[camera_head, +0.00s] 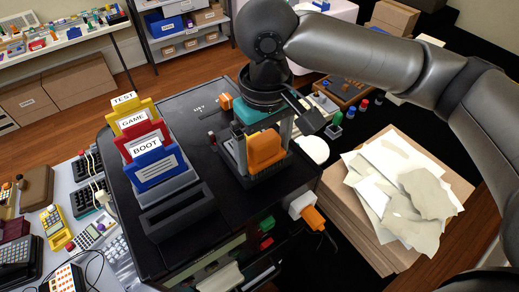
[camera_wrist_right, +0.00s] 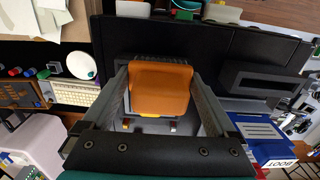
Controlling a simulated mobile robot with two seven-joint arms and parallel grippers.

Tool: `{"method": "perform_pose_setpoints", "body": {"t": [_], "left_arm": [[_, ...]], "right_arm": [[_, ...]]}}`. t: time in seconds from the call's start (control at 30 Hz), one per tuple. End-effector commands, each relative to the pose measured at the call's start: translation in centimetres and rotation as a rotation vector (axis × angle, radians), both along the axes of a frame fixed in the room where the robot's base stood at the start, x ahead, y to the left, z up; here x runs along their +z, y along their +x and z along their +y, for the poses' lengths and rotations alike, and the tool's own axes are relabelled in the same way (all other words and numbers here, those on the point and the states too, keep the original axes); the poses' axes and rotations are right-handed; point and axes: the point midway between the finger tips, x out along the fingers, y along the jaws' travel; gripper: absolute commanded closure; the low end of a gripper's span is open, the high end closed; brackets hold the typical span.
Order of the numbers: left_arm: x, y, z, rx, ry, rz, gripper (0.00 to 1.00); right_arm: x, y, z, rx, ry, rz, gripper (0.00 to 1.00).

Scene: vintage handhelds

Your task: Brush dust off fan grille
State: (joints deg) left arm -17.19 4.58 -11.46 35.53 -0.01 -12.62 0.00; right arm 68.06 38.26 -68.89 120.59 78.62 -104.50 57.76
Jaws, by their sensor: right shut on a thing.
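My right gripper (camera_head: 260,138) comes down from above onto the black top of a cabinet. It is shut on an orange block (camera_head: 267,152), with a finger on each side. The orange block also shows between the fingers in the right wrist view (camera_wrist_right: 160,88). The block stands upright at a dark base (camera_head: 262,176) on the cabinet top; I cannot tell whether it rests there or is just above it. Its lower end is partly hidden, and I see no bristles. I cannot make out a fan grille in either view. My left gripper is not in view.
Yellow, red and blue labelled cartridges (camera_head: 158,168) stand in a rack left of the gripper. An empty dark slot holder (camera_head: 178,212) is in front of them. A white round piece (camera_head: 313,150) lies to the right. Papers on boxes (camera_head: 405,190) stand further right.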

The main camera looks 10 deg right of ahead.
Motion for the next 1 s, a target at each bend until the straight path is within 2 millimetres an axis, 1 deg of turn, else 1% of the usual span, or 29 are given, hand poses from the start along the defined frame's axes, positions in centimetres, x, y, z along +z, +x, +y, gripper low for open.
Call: {"method": "perform_pose_setpoints", "body": {"t": [0.23, 0.47, 0.57, 1.0], "left_arm": [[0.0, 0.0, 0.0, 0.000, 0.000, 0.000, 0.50], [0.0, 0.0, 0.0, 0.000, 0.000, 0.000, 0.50], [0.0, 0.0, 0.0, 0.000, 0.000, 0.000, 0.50], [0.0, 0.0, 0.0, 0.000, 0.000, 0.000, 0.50]], "right_arm": [[-0.1, 0.7, -2.0, -0.003, -0.002, 0.002, 0.87], [0.0, 1.0, -2.9, -0.001, 0.000, 0.001, 0.87], [0.0, 0.9, -2.6, 0.002, 0.000, 0.001, 0.87], [-0.1, -0.3, 0.7, 0.004, 0.000, 0.002, 0.87]]}}
